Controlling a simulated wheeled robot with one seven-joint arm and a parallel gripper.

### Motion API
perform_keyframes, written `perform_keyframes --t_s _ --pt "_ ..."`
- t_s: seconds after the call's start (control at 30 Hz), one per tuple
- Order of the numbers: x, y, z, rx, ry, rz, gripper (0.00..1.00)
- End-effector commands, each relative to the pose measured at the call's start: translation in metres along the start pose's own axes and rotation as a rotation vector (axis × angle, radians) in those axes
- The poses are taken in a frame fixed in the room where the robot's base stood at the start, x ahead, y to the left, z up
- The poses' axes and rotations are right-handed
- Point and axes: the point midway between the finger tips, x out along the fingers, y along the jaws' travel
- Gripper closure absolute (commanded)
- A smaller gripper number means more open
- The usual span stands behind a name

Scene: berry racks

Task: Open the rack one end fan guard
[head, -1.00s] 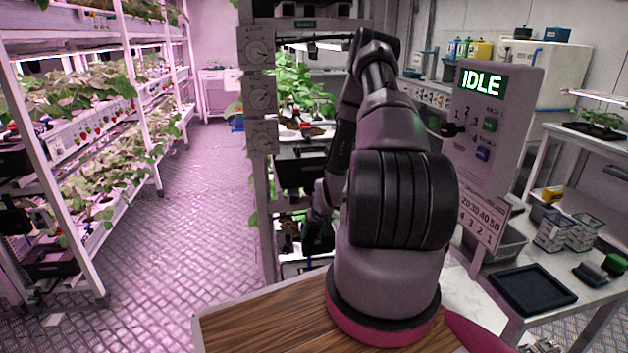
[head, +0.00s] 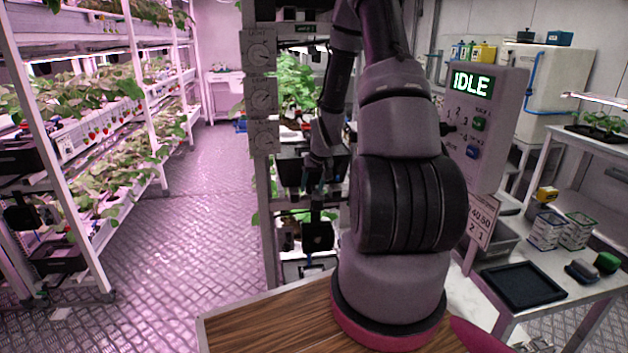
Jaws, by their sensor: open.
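The end of the middle rack (head: 266,190) stands just beyond my base, with a column of dials on its post. A small dark square panel (head: 317,237) shows low on this rack end. It may be the fan guard, but I cannot make out a hinge or latch. My gripper (head: 316,208) points down close above or in front of that panel. It is open and nothing shows in it; its fingertips are small and dark against the rack, and I cannot tell if they touch the panel.
A control box reading IDLE (head: 472,82) stands to the right of my arm. A side bench holds a black tray (head: 522,286) and punnets (head: 547,230). Planted racks (head: 95,215) line the left. The aisle floor (head: 190,220) between is clear.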

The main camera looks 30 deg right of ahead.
Motion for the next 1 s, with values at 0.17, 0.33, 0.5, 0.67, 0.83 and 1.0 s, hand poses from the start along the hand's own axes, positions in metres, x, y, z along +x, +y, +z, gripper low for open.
perform_keyframes --t_s 0.17,0.33,0.5,0.67,0.83,1.0 --pt "-0.02 -0.006 -0.008 -0.002 0.007 0.004 0.42" --pt "-0.027 -0.008 -0.01 -0.001 0.007 0.005 0.42" --pt "-0.028 -0.008 -0.01 -0.001 0.007 0.005 0.42" --pt "-0.027 -0.008 -0.01 -0.001 0.007 0.005 0.42" --pt "-0.028 -0.008 -0.01 -0.001 0.007 0.005 0.42" --pt "-0.057 -0.018 -0.019 -0.004 0.02 0.007 0.42"
